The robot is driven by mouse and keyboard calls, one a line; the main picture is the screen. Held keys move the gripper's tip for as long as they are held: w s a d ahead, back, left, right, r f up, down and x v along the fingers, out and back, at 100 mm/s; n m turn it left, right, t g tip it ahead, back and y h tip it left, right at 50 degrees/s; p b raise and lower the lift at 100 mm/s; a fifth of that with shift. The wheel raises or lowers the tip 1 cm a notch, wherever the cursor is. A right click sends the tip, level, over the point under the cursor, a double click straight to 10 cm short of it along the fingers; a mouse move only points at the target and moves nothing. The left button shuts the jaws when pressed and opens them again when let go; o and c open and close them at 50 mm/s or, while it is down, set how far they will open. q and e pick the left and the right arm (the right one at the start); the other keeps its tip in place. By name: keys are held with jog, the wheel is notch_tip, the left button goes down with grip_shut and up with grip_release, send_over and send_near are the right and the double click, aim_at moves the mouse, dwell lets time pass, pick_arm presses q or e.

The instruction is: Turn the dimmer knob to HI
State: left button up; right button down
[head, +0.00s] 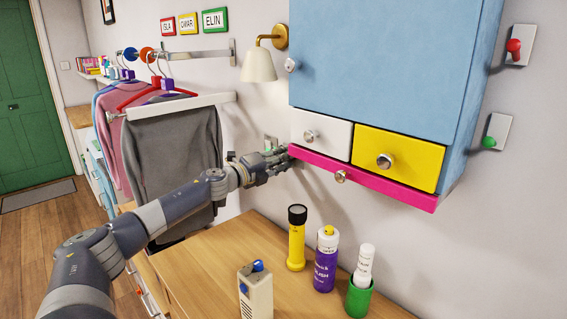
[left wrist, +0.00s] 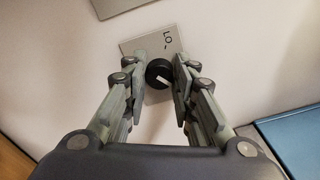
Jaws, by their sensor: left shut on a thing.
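The dimmer knob (left wrist: 157,73) is a small dark round knob with a white pointer mark. It sits on a pale metal plate (left wrist: 135,46) on the wall; the letters LO show near the plate's upper edge in the left wrist view. No HI mark shows there. My left gripper (left wrist: 160,82) is shut on the knob, one finger on each side. In the head view my left gripper (head: 279,160) reaches the wall just left of the blue cabinet; part of the plate (head: 270,142) shows behind it, and the knob is hidden. My right gripper is not in view.
The blue cabinet (head: 380,60) with a pink lower drawer (head: 390,188) hangs close right of the gripper. Below, a wooden top (head: 205,262) holds a yellow flashlight (head: 296,245), a purple bottle (head: 325,262) and a green cup (head: 358,298). A grey sweater (head: 170,145) hangs left.

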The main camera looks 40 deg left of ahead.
pick_arm(q)
jog(key=shift+f+m, duration=0.15)
jog(key=shift+m, duration=0.55)
jog(key=o, duration=1.1)
jog(key=shift+s+a, duration=0.15)
jog(key=shift+s, duration=1.85)
jog(key=shift+s+a, duration=0.15)
jog(key=shift+s, duration=1.8)
jog(key=shift+s+a, duration=0.15)
jog(key=shift+s, duration=1.85)
